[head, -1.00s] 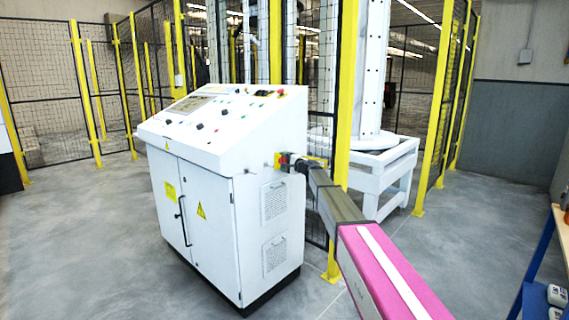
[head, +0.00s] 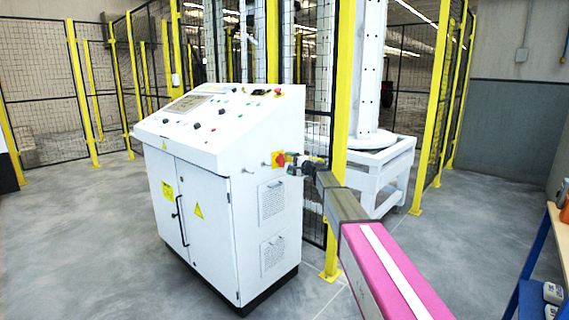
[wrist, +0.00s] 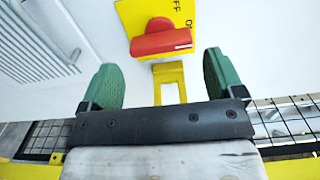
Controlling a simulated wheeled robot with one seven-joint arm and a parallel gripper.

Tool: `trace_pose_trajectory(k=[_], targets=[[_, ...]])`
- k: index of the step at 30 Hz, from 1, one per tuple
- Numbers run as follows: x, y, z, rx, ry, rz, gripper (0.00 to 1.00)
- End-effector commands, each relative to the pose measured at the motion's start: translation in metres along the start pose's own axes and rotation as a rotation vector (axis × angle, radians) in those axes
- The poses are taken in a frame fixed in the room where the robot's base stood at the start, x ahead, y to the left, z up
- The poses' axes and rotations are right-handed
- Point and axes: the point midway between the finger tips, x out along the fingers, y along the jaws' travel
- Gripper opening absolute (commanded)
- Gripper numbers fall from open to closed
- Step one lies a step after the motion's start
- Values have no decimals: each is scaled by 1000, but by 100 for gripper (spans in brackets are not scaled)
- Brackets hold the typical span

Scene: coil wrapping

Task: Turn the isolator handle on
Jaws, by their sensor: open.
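The isolator handle (head: 279,159) is a red knob on a yellow plate (head: 273,164) on the right side of the white control cabinet. In the wrist view the red handle (wrist: 161,40) lies nearly crosswise on the yellow plate (wrist: 140,12). Partly visible lettering, including "FF", is beside it. My gripper (head: 297,163) is just right of the handle, apart from it. In the wrist view its green fingers (wrist: 163,80) are spread wide, with nothing held; the handle is ahead, in line with the gap between them.
The white cabinet (head: 205,215) has buttons on its sloped top and vents on its side. A yellow fence post (head: 340,110) and mesh stand close behind my arm. A yellow bracket-like piece (wrist: 168,82) shows below the handle. Floor left of the cabinet is clear.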

Motion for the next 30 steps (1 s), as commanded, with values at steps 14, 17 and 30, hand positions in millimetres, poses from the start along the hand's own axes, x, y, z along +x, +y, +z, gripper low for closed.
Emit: trace_pose_trajectory(k=[14, 17, 30], targets=[[-52, 0, 0, 1, -1, 0, 87], [-52, 0, 0, 1, -1, 0, 87], [-125, 93, 60, -151, -81, 275, 87]])
